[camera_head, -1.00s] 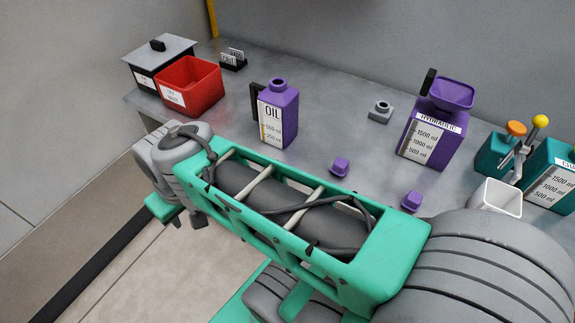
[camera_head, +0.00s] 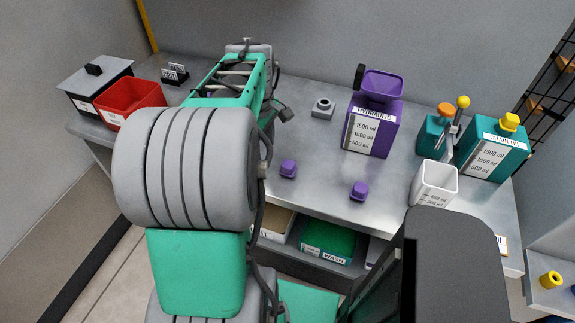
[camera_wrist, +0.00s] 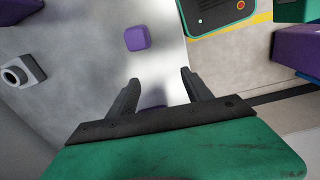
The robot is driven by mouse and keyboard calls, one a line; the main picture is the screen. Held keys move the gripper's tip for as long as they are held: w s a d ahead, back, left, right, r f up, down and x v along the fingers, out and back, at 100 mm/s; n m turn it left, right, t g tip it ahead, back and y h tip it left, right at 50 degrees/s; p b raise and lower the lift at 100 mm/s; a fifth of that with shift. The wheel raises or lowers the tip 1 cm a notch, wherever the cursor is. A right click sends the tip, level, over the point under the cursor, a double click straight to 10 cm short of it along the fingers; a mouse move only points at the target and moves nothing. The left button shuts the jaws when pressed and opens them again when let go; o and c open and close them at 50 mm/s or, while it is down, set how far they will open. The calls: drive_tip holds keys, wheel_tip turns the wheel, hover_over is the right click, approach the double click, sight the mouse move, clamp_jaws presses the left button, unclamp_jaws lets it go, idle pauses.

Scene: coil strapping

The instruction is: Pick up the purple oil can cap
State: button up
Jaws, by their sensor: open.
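Two small purple caps stand on the grey bench in the head view, one at left (camera_head: 288,169) and one nearer the front edge (camera_head: 359,190). I cannot tell which belongs to the oil can. In the wrist view one purple cap (camera_wrist: 137,38) lies on the bench beyond my gripper (camera_wrist: 160,78). The gripper is open, with its fingers apart from that cap and nothing held. Behind the fingers is a dim purple patch I cannot identify. My gripper is not clear in the head view.
A purple hydraulic can (camera_head: 373,126) with a funnel, a grey block with a hole (camera_head: 323,108), a white container (camera_head: 434,184) and teal cans (camera_head: 490,155) stand on the bench. A red bin (camera_head: 130,100) is at left. Bare bench surrounds the caps.

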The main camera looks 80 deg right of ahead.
hover_over(289, 164)
drive_tip(key=shift+w+a+f, duration=0.1)
drive_tip(key=shift+w+f, duration=0.05)
drive_tip(key=shift+f, duration=0.2)
wheel_tip(289, 164, down, 8)
drive_tip(key=shift+r+p, duration=0.15)
drive_tip(key=shift+p, duration=0.55)
clamp_jaws()
drive_tip(key=shift+r, duration=0.15)
